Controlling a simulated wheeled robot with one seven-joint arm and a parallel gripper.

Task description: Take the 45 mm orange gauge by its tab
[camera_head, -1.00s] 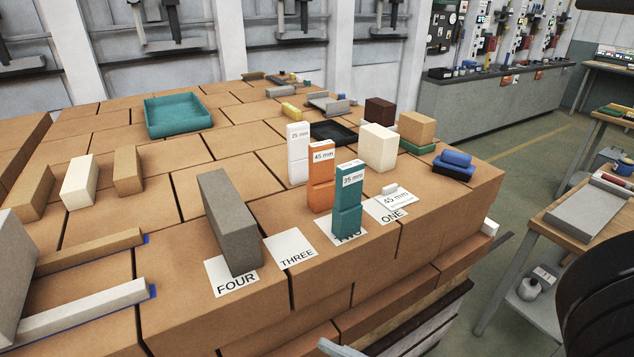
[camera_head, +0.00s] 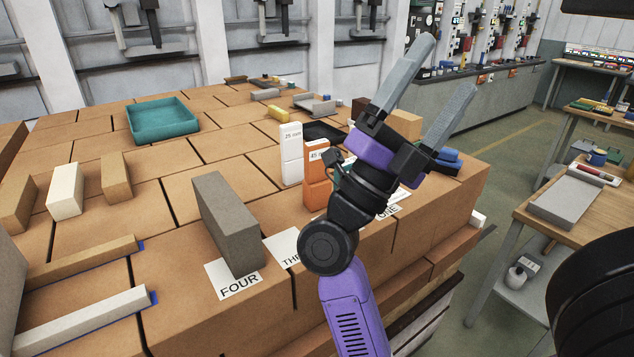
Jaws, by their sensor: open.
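The orange gauge (camera_head: 316,172) stands upright on the brick top, with a white label on its upper part reading 45 mm, partly cut off by my arm. A white gauge (camera_head: 291,153) labelled 25 mm stands just behind it to the left. My gripper (camera_head: 445,78) is open and empty, its two grey fingers pointing up and to the right, right of the orange gauge and apart from it. My purple and black arm hides most of the teal gauge and the card TWO; a bit of the card ONE (camera_head: 388,208) shows.
A grey brick (camera_head: 229,222) stands on the card FOUR (camera_head: 236,281), left of the partly covered card THREE (camera_head: 283,246). A teal tray (camera_head: 163,119) lies at the back left. Blue pieces (camera_head: 449,155) lie behind my gripper. Bare brick top lies left of the gauges.

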